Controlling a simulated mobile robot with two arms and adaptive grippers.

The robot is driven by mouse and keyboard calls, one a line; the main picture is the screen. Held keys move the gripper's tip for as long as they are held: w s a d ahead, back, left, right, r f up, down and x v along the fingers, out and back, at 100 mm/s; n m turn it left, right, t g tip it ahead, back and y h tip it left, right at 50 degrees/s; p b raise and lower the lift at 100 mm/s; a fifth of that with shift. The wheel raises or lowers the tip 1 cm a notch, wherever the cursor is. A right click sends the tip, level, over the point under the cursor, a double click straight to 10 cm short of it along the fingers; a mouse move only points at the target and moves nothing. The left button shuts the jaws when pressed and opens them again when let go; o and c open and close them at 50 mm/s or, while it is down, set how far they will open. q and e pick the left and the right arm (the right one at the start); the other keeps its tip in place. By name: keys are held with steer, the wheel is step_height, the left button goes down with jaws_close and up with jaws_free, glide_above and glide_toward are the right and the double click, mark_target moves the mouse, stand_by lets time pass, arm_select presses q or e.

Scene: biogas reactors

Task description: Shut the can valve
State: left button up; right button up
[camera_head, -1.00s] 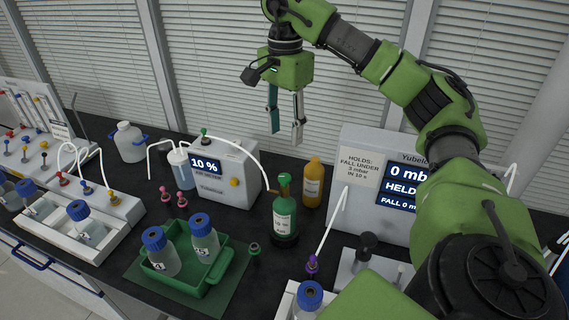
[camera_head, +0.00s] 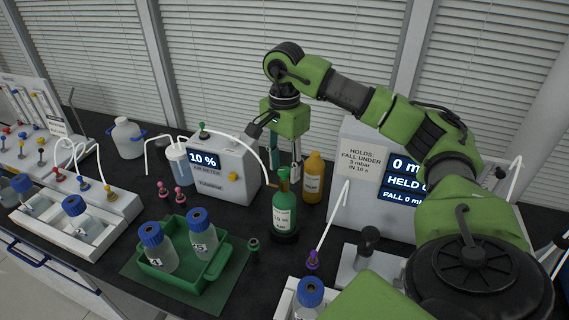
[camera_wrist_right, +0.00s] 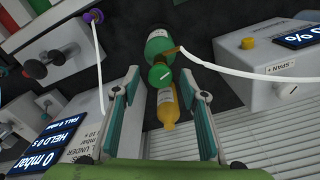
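The can is a green gas can (camera_head: 284,212) with a white label, standing upright on the black bench in the head view. Its green valve knob (camera_head: 283,173) is on top, with a white tube leaving its side. In the right wrist view the knob (camera_wrist_right: 160,75) shows from above with a pale mark across it, in front of the can body (camera_wrist_right: 159,46). My right gripper (camera_head: 284,176) points down above and behind the can, its fingertips partly hidden by the can. In the wrist view its fingers are spread wide, with nothing between them touching. My left gripper is not in view.
A yellow bottle (camera_head: 313,178) stands close behind the can. The gas meter (camera_head: 222,172) reading 10 % is to the left, and the pressure box (camera_head: 357,200) to the right. A green tray (camera_head: 188,273) with blue-capped bottles is in front left.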

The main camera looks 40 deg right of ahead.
steer(key=c, duration=1.1)
steer(key=shift+c, duration=0.2)
steer(key=shift+m, duration=0.3)
steer(key=m, duration=0.4)
steer(key=shift+m, duration=0.3)
steer(key=m, duration=1)
steer(key=shift+r+m, duration=0.1)
steer(key=shift+m, duration=0.3)
steer(key=m, duration=0.5)
steer(key=shift+m, duration=0.4)
steer(key=shift+o, duration=0.2)
steer(key=shift+w, duration=0.1)
